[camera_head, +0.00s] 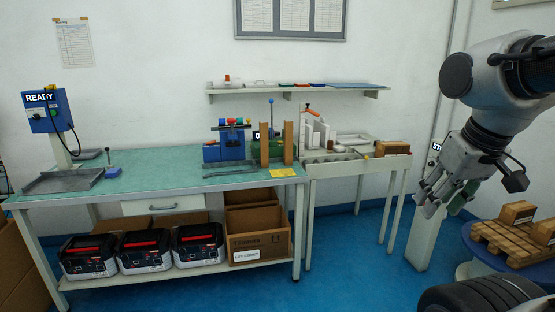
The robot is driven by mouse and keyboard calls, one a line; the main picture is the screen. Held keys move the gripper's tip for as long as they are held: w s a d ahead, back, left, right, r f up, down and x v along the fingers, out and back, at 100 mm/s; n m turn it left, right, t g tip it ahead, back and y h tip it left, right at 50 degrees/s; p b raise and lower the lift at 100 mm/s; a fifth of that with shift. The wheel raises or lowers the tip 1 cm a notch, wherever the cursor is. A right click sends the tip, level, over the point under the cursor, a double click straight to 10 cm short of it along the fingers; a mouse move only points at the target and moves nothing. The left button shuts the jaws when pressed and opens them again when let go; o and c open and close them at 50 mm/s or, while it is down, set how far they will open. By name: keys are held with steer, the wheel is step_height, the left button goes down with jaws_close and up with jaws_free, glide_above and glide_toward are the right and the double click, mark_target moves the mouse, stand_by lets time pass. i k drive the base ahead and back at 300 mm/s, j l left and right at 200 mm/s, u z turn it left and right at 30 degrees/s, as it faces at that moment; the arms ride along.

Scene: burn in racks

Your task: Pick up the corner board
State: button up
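Two tall brown boards, a left one (264,145) and a right one (288,143), stand upright near the right end of the green-topped workbench (150,168). They look like cardboard corner boards, but I cannot tell which one the task names. My gripper (443,206) hangs at the right of the picture, pointing down and left, well apart from both boards. Its fingers look spread. A small green patch shows by the fingertips, and I cannot tell what it is.
A blue fixture (224,144) stands left of the boards, and a yellow note (283,172) lies in front. A pale side table (340,164) with white parts adjoins at right. A wall shelf (300,89) hangs above. A pallet with boxes (503,240) stands at lower right. Blue floor lies clear in front.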

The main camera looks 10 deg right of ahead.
mark_target(264, 127)
steer(key=i+l+u, duration=0.15)
steer(key=i, duration=2.55)
